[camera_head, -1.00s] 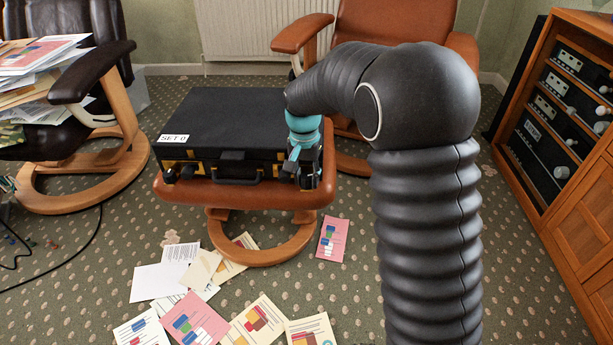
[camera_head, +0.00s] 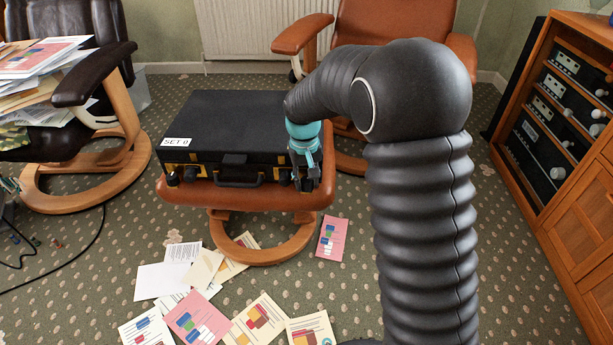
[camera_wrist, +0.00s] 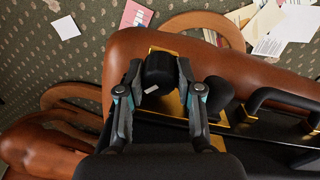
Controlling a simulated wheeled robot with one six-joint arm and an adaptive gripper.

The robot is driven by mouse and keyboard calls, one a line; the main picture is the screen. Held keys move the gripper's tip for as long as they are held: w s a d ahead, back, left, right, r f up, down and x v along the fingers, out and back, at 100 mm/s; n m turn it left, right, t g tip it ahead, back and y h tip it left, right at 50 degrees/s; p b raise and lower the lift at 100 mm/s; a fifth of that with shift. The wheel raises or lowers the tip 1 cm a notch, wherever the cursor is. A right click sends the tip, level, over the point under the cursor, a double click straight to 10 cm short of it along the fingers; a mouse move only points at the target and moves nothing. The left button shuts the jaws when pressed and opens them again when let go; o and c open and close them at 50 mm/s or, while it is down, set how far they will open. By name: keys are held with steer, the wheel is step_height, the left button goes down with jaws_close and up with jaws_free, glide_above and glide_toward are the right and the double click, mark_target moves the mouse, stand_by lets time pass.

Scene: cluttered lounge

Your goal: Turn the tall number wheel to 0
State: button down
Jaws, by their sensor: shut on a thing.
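A black case (camera_head: 225,122) with a white label reading "SET 0" (camera_head: 177,142) lies on the brown leather footstool (camera_head: 250,197). My gripper (camera_head: 306,183) is at the right end of the case's front. In the wrist view, my gripper (camera_wrist: 156,95) is shut on a black number wheel (camera_wrist: 158,70), one finger on each side. The wheel stands out from a gold plate (camera_wrist: 168,50) and shows a small pale mark, too small to read. A rounder black knob (camera_wrist: 218,93) sits just right of the gripper. The head view mostly hides the held wheel behind the fingers.
The case's handle (camera_wrist: 285,103) is right of the knob. More dark knobs (camera_head: 173,178) are at the case's left front. Papers (camera_head: 200,315) lie on the carpet before the footstool. A wooden cabinet (camera_head: 560,190) stands right, a dark chair (camera_head: 110,85) left.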

mark_target(305, 179)
steer(key=shift+n+p, duration=0.4)
steer(key=shift+n, duration=0.9)
steer(key=c, duration=1)
jaws_free()
steer(key=shift+c, duration=0.2)
steer(key=shift+r, duration=0.1)
step_height(305, 179, up, 12)
steer(key=shift+s+a, duration=0.15)
steer(key=shift+a, duration=0.1)
